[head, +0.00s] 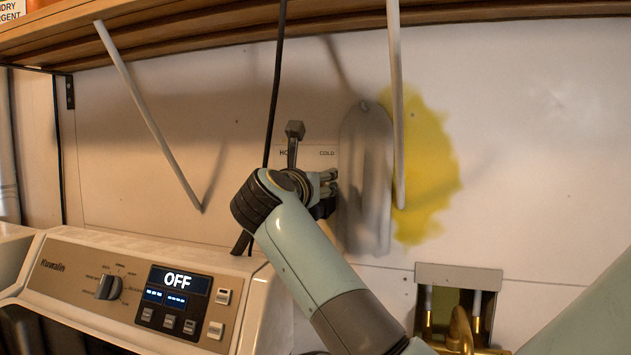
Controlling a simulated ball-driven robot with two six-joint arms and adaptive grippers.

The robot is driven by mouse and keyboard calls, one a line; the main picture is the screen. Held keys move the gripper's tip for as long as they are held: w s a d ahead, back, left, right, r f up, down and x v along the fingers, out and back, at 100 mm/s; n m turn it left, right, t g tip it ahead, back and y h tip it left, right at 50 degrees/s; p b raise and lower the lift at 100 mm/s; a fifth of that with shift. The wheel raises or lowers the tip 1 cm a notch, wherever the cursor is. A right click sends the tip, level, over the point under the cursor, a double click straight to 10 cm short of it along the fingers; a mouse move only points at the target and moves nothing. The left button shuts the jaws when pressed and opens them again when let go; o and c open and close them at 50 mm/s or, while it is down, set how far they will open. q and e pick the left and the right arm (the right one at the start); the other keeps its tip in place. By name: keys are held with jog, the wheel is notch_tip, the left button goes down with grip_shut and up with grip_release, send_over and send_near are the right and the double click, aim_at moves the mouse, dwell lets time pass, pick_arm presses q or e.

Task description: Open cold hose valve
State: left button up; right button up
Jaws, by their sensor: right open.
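My left gripper is not in view.
A grey rounded panel (366,180) on the wall stands close right of the fingers. A washing machine (150,290) reading OFF is lower left. A wooden shelf (200,30) runs above, with slanted grey rods below it. A recessed box with brass fittings (460,325) is lower right.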

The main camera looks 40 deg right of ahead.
jog(key=v, duration=0.7)
jog(key=shift+s+a, duration=0.15)
dwell(0.3)
